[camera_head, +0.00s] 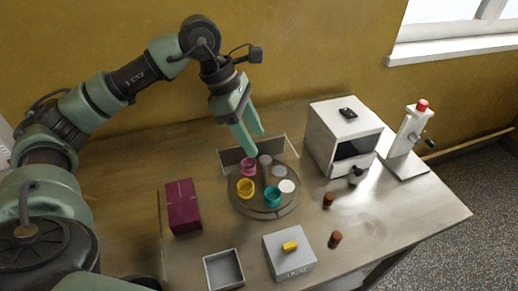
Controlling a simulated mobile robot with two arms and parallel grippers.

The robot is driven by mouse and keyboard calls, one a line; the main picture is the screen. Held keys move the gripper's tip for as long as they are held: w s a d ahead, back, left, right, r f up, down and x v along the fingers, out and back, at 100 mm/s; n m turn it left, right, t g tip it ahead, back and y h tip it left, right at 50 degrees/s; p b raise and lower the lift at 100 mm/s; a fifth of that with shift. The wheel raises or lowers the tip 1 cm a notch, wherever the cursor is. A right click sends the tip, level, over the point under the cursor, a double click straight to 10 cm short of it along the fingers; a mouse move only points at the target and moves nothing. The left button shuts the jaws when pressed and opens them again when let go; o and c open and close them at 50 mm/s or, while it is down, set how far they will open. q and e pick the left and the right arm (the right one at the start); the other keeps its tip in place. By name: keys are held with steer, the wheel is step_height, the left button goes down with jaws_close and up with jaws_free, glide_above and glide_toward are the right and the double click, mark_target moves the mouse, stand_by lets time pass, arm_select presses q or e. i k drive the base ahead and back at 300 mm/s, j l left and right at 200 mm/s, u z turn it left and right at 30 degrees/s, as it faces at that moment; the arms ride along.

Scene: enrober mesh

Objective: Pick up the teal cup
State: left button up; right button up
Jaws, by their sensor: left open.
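The teal cup (273,197) stands on the front part of a round grey turntable (262,214) on the table. A yellow cup (245,188) is to its left and a pink cup (249,167) is behind it. My left gripper (256,143) is open and points down above the back of the turntable, behind and above the teal cup. Nothing shows between its fingers. My right gripper is not in view.
A low upright panel (232,157) stands behind the turntable. A white box-shaped machine (343,133) and a white stand with a red knob (408,130) are at right. A purple box (182,207) is at left. A grey tray (223,270) and a grey box with a yellow piece (289,256) are in front.

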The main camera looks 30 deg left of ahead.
mark_target(273, 195)
steer(key=k+l, duration=1.5)
steer(key=k, duration=0.25)
